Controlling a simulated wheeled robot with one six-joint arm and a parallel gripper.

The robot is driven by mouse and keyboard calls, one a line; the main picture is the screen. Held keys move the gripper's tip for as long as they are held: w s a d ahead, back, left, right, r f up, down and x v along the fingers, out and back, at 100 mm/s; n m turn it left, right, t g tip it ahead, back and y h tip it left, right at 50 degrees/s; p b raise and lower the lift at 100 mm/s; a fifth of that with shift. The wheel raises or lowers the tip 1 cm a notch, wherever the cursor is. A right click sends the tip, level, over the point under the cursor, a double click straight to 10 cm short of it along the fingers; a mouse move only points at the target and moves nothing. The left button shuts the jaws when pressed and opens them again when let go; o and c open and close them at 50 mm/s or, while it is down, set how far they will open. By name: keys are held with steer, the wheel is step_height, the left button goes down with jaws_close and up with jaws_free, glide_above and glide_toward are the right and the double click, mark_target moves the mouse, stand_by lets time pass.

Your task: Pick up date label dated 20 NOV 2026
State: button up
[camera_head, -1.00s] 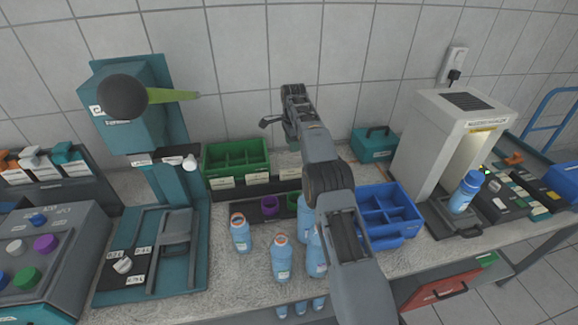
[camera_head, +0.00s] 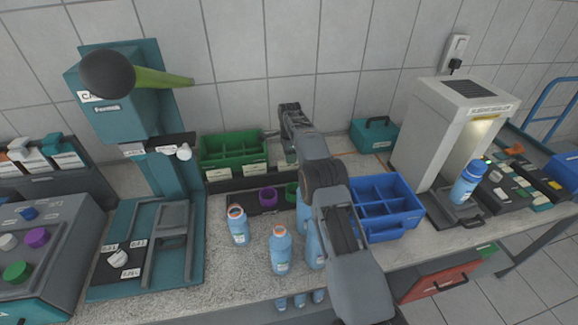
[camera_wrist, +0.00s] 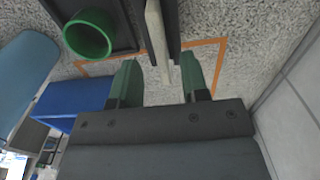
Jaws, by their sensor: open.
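In the wrist view my gripper (camera_wrist: 160,65) is open, with its two green fingers apart. A thin cream card (camera_wrist: 158,42), seen nearly edge-on, reaches in between the fingertips from a dark holder (camera_wrist: 172,22). It looks clear of both fingers. It may be a date label, but its face is hidden and no date can be read. In the head view pale labels (camera_head: 255,170) stand along the front of the green bin (camera_head: 231,147), their writing too small to read. My arm hides the fingers there.
Blue-white bottles (camera_head: 280,250) stand at the bench front, close to my arm. A blue divided crate (camera_head: 385,212) and a teal box (camera_head: 374,134) lie to the right.

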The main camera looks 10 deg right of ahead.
mark_target(282, 166)
steer(key=shift+f+p, duration=0.45)
steer(key=shift+f, duration=1.6)
steer(key=shift+c, duration=0.4)
jaws_close()
